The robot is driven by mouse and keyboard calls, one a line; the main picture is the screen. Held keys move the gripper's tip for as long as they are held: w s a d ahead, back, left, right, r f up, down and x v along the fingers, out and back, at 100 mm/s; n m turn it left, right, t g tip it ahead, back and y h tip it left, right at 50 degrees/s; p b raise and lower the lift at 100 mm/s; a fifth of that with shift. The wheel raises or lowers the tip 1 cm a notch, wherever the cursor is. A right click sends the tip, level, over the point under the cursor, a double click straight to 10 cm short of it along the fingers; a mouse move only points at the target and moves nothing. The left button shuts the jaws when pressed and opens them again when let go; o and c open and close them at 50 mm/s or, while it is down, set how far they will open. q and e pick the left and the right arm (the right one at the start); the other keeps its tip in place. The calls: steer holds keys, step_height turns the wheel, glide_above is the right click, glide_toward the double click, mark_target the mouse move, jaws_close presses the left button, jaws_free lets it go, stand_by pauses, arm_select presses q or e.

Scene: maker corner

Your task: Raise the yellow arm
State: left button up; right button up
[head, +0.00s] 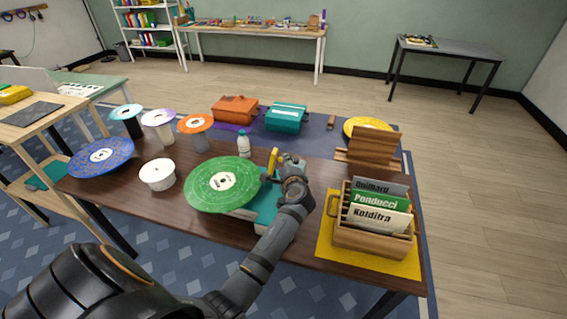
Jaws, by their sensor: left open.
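A teal record player (262,212) sits on the dark wooden table, with a large green disc (222,184) covering most of its top. The yellow arm (273,159) stands at the disc's right side, partly hidden by my gripper. My left gripper (283,164) is open and is right beside the yellow arm; I cannot tell whether it touches it. My left forearm hides the right part of the player. My right gripper does not show.
A wooden crate (372,240) of record sleeves stands to the right on a yellow mat (324,250). A bottle (243,145) stands just behind the green disc. A white pot (158,174), a blue disc (101,156) and several discs on stands are to the left. Orange (234,110) and teal (286,117) cases lie behind.

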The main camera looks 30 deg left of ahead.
arm_select(q)
steer(key=v, duration=0.5)
steer(key=shift+s, duration=0.1)
